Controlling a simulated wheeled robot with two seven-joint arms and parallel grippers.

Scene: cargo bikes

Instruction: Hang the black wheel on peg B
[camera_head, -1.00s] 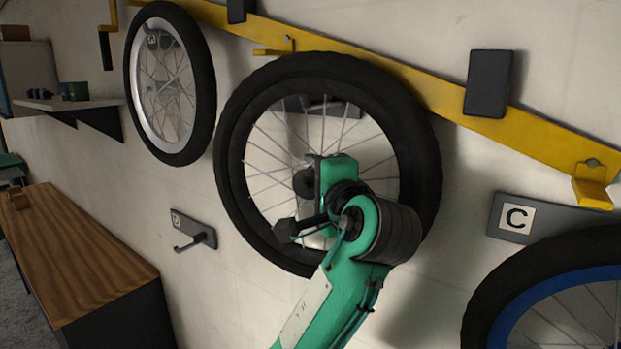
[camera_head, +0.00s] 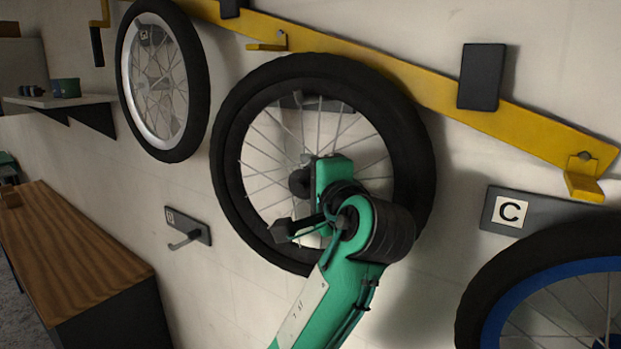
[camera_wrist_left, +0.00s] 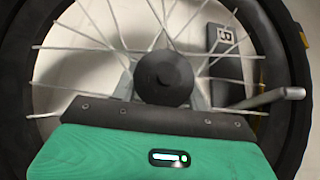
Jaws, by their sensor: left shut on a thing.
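The black wheel (camera_head: 418,150), with a black tyre and rim and thin spokes, is upright in front of the wall in the head view. My left gripper (camera_head: 312,180) is shut on it at the hub. In the left wrist view, the dark hub (camera_wrist_left: 163,80) is just beyond the gripper's dark jaw edge (camera_wrist_left: 150,116). A grey plate marked B (camera_wrist_left: 222,42) shows inside the wheel's ring there, with metal peg B (camera_wrist_left: 270,98) below it. The peg's end overlaps the rim in that view; whether it bears the wheel I cannot tell. My right gripper is out of view.
A silver-rimmed wheel (camera_head: 200,85) hangs at left and a blue-rimmed wheel (camera_head: 480,290) under plate C (camera_head: 490,210). An empty peg (camera_head: 185,241) sticks out at lower left. A yellow rail (camera_head: 430,92) crosses above; a wooden-topped cabinet (camera_head: 80,260) stands at left.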

